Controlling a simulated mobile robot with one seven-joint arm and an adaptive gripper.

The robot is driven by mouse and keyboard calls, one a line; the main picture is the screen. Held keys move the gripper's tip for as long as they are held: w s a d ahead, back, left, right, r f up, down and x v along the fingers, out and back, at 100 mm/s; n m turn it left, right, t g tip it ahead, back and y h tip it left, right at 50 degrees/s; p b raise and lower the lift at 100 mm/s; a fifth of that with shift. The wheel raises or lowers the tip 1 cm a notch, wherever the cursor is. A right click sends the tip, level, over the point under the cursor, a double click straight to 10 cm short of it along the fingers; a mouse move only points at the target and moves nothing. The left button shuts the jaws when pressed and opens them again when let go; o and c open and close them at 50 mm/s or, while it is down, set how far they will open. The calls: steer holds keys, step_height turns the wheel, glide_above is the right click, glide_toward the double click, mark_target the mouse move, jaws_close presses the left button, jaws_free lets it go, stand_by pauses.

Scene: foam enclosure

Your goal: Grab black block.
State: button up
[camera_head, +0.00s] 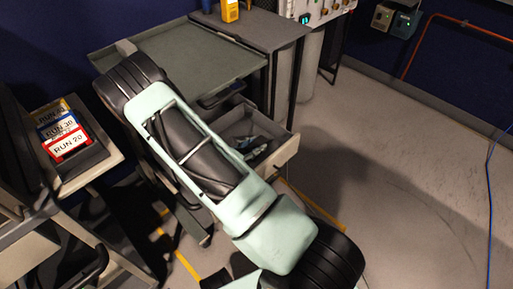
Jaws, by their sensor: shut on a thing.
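I cannot make out a black block in the head view. My own pale green and black arm crosses the middle of the picture and covers much of the area behind it. I cannot pick out my gripper; the arm's far end is hidden. An open drawer (286,158) under the grey workbench shows beside the arm. Some small grey-blue shapes (254,146) lie inside it, too small and dark to identify.
The workbench has a grey-green tray top (185,55). A yellow device (229,10) stands at the back. At left, a cart holds yellow, blue and red boxes with RUN labels (70,143). The floor (410,180) there is clear.

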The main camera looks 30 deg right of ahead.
steer(key=c, duration=0.3)
